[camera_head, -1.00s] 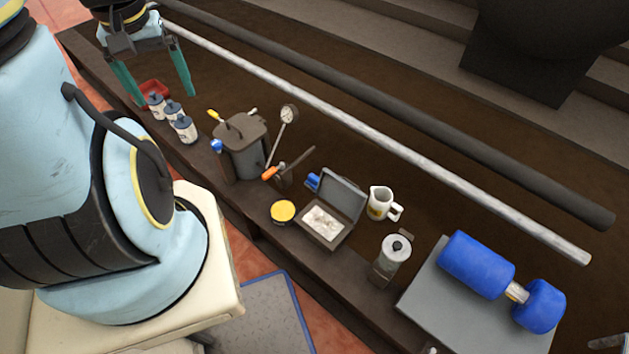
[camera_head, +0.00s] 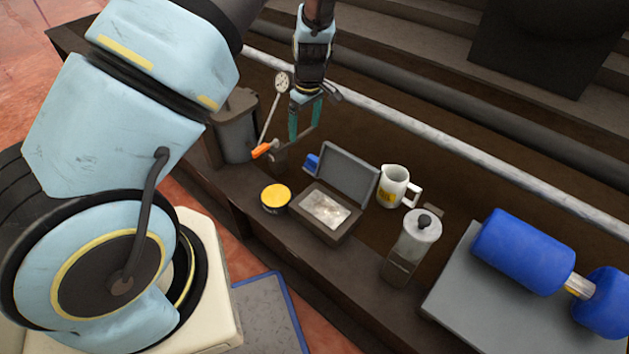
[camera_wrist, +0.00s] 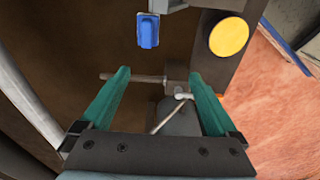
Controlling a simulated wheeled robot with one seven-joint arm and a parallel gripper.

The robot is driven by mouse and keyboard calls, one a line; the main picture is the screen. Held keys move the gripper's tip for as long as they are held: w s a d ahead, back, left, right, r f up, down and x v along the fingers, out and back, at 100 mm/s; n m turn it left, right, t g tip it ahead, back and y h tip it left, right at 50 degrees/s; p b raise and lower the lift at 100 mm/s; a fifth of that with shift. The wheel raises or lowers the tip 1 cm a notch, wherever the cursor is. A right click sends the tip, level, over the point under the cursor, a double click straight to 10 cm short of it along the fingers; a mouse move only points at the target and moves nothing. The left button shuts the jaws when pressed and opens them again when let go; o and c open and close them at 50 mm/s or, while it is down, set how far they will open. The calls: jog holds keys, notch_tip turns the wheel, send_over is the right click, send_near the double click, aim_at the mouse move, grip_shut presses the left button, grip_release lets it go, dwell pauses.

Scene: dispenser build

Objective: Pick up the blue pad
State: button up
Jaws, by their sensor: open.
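The blue pad (camera_head: 311,162) is small and lies beside the left of the open grey case (camera_head: 348,168). It also shows in the wrist view (camera_wrist: 148,30), near the top edge, beyond the fingertips. My gripper (camera_head: 304,132) has green fingers and is open and empty. It hangs above the bench, behind and slightly left of the pad. In the wrist view, my gripper (camera_wrist: 158,76) has its fingers spread apart, with the pad in line with the gap but apart from them.
A tool with an orange handle (camera_head: 262,151) and a grey canister (camera_head: 238,130) stand close to the left. A yellow-lidded tin (camera_head: 275,196) is in front. A white jug (camera_head: 394,187) and a lidded metal pot (camera_head: 412,249) stand to the right. A long pale bar (camera_head: 430,137) runs behind.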

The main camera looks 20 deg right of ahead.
jog(key=b, duration=0.1)
send_over(315, 158)
jog(key=f, duration=0.5)
jog(key=shift+s+d, duration=0.1)
jog(key=shift+s, duration=0.3)
jog(key=f, duration=0.3)
jog(key=f+b, duration=0.1)
jog(key=f, duration=0.6)
jog(key=shift+w+a+f+b, duration=0.15)
jog(key=shift+w+a+b, duration=0.05)
jog(key=shift+w+b, duration=0.2)
grip_shut()
notch_tip(315, 158, up, 10)
jog(key=shift+r+p, duration=0.1)
jog(key=shift+p, duration=0.8)
